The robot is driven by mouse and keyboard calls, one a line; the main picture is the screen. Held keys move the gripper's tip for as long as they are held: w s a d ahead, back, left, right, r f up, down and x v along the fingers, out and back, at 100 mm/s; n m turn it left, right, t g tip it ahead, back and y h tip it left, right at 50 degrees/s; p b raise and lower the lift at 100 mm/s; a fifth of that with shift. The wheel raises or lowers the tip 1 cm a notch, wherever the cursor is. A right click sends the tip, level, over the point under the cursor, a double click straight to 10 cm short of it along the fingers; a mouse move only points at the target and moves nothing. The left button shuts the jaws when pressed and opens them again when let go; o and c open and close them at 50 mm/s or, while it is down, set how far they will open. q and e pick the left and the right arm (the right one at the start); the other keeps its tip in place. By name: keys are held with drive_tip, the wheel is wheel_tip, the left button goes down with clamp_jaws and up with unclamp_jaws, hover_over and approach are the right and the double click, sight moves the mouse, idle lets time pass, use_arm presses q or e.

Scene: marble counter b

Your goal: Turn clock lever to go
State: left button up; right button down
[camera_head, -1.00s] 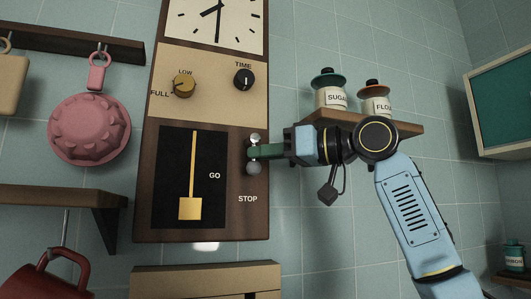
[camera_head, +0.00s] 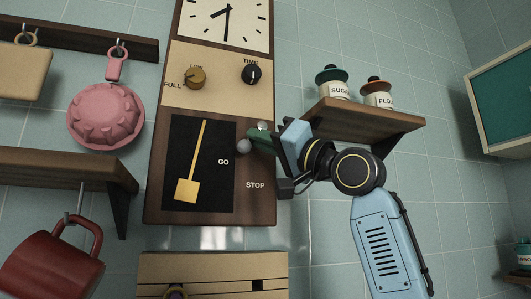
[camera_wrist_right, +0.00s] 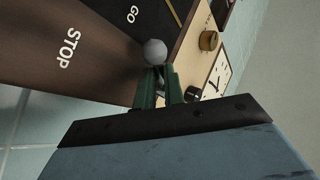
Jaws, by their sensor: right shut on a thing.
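The wall clock (camera_head: 160,195) has a wooden case with GO and STOP labels on its lower right. My left gripper is not in view.
A shelf (camera_head: 368,118) with sugar (camera_head: 334,88) and flour (camera_head: 378,98) jars is just above my right arm. A pink pan (camera_head: 105,115) and red mug (camera_head: 52,260) hang at left. A wooden box (camera_head: 215,270) is below the clock.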

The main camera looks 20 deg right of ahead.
drive_tip(key=shift+a+r+m+t+h+b, duration=0.15)
drive_tip(key=shift+m+t+b, duration=0.1)
drive_tip(key=shift+m+t, duration=0.25)
drive_tip(key=shift+f+m+t+h+b, duration=0.1)
drive_tip(key=shift+m+t+b, duration=0.15)
drive_tip(key=shift+m, duration=0.3)
drive_tip(key=shift+a+r+m+t+h+b, duration=0.1)
drive_tip(key=shift+m+t+h+b, duration=0.1)
drive_tip(key=shift+m+t, duration=0.3)
drive_tip(key=shift+s+m, duration=0.1)
drive_tip(key=shift+m, duration=0.15)
drive_tip(key=c, duration=1.5)
unclamp_jaws()
drive_tip(key=b+v, duration=0.5)
drive_tip(key=v, duration=0.8)
drive_tip(key=shift+s, duration=0.15)
